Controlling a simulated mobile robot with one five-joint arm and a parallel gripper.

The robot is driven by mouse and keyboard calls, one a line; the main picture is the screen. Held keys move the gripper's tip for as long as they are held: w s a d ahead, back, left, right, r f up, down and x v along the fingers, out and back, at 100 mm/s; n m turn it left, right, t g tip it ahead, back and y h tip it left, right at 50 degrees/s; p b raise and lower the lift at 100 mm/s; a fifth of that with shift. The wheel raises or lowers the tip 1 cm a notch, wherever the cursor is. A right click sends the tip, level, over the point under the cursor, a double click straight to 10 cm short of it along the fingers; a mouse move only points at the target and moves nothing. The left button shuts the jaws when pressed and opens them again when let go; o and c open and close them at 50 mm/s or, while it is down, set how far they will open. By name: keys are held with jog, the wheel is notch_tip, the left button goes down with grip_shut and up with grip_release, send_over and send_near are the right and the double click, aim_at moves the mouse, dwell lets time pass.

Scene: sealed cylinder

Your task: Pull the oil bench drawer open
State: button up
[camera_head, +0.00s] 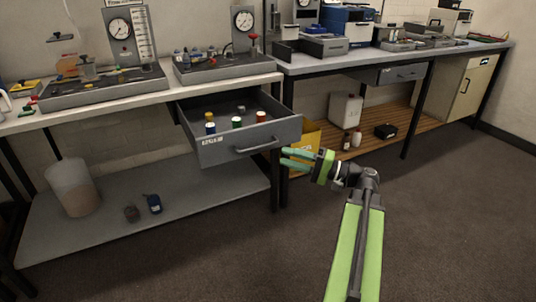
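The grey drawer (225,152) under the left bench (160,92) stands pulled out, with several small bottles with coloured caps inside. Its front carries a label, too small to read surely, and a bar handle (257,147). My gripper (297,158), with green fingers, is just right of the drawer front and seems apart from the handle. Its fingers point left and show a gap between them, with nothing visible in it. A second grey drawer (393,75) under the right bench (385,58) is shut. I cannot tell from the labels which bench is the oil bench.
A yellow bin (306,136) stands behind my gripper. Gauge testers (225,66) stand on the left bench. A lower shelf (110,222) holds a clear bucket (73,188) and small dark items. A white jug (345,111) stands on the wooden shelf. The floor (450,220) at the right is clear.

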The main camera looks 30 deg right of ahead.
jog(key=r+v, duration=0.1)
jog(key=v, duration=0.5)
jog(key=shift+s+f+b, duration=0.2)
jog(key=shift+f+b, duration=0.1)
jog(key=shift+f, duration=0.2)
